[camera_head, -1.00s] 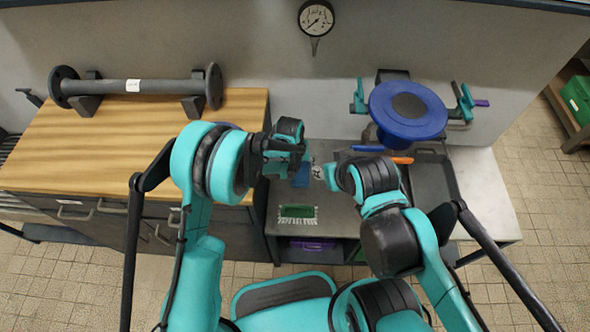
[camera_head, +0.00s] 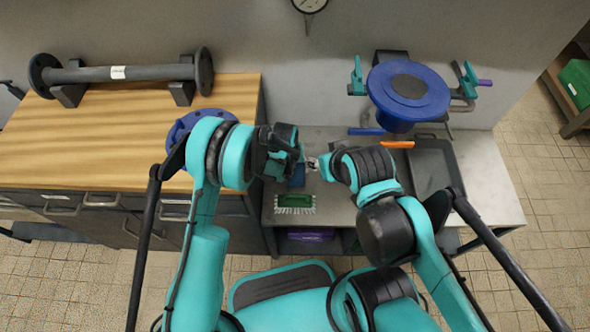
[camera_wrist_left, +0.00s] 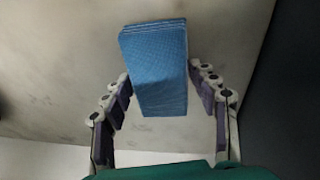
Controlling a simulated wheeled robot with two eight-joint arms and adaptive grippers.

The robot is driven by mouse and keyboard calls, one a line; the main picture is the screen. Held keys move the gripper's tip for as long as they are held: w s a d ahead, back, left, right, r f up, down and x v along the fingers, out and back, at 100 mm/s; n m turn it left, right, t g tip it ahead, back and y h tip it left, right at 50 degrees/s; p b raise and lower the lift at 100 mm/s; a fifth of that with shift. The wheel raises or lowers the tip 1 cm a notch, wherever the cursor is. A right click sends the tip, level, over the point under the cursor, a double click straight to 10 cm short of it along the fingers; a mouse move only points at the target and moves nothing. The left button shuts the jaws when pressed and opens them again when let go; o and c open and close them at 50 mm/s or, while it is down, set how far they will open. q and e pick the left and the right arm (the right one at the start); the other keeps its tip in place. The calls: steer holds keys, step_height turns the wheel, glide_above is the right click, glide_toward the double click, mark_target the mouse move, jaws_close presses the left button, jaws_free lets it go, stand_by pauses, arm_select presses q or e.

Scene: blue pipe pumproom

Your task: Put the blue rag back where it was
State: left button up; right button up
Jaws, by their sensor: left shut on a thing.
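The blue rag (camera_head: 297,174) is a folded, layered blue cloth. It shows large in the left wrist view (camera_wrist_left: 158,68), between the two fingers. My left gripper (camera_wrist_left: 163,85) is shut on it, above the grey worktop (camera_head: 340,212). In the head view my left gripper (camera_head: 296,160) comes in from the left and hides part of the rag. I cannot tell whether the rag touches the worktop. My right gripper (camera_head: 314,163) is just right of the rag, mostly hidden by its own wrist, so its fingers do not show clearly.
A green brush (camera_head: 294,202) lies in front of the rag. Behind and right are a blue-flanged pipe (camera_head: 408,88), an orange tool (camera_head: 397,144), a blue bar (camera_head: 365,131) and a dark tray (camera_head: 434,170). A blue flange (camera_head: 188,125) lies on the wooden bench (camera_head: 100,135) at left.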

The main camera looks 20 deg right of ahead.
arm_select(q)
steer(key=shift+f, duration=0.1)
steer(key=o, duration=1.2)
steer(key=r+p, duration=0.1)
steer(key=r, duration=0.3)
steer(key=a+r+p, duration=0.1)
steer(key=r+p, duration=0.1)
steer(key=r, duration=0.2)
steer(key=s+r+p, duration=0.1)
steer(key=r, duration=0.3)
steer(key=shift+a+r, duration=0.1)
steer(key=shift+a, duration=0.25)
